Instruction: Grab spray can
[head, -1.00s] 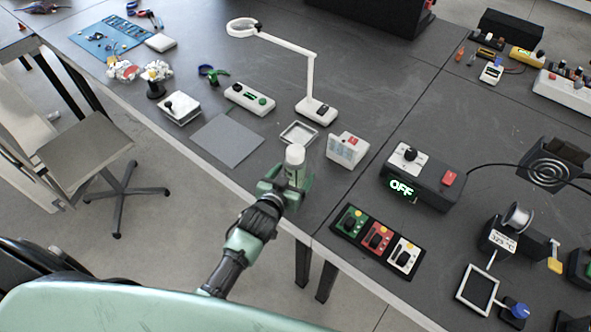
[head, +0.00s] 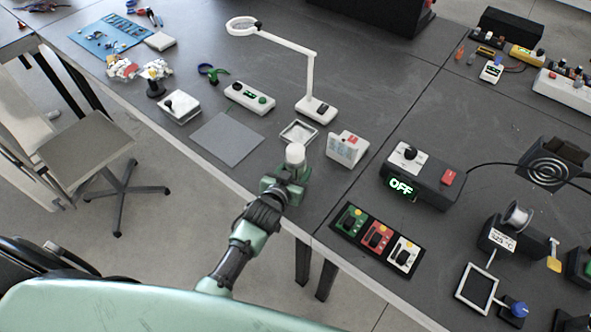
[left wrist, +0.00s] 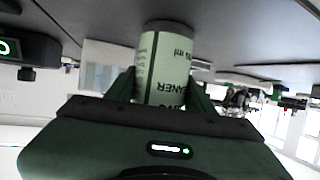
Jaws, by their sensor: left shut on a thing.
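The spray can (head: 295,156) has a white cap and stands near the front edge of the dark table in the head view. In the left wrist view the can (left wrist: 165,70) shows a pale green label with the word "CLEANER", upside down in the picture. My left gripper (head: 288,180) is shut on the can, with one finger on each side of it in the left wrist view (left wrist: 160,88). The gripper hides the can's lower part in the head view, and I cannot tell whether its base touches the table. My right gripper is not in view.
A white square tray (head: 285,131) and a white box with a red button (head: 347,148) stand close behind the can. A lamp (head: 312,85) rises farther back. A grey mat (head: 227,139) lies left. A panel of colored switches (head: 345,226) lies right.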

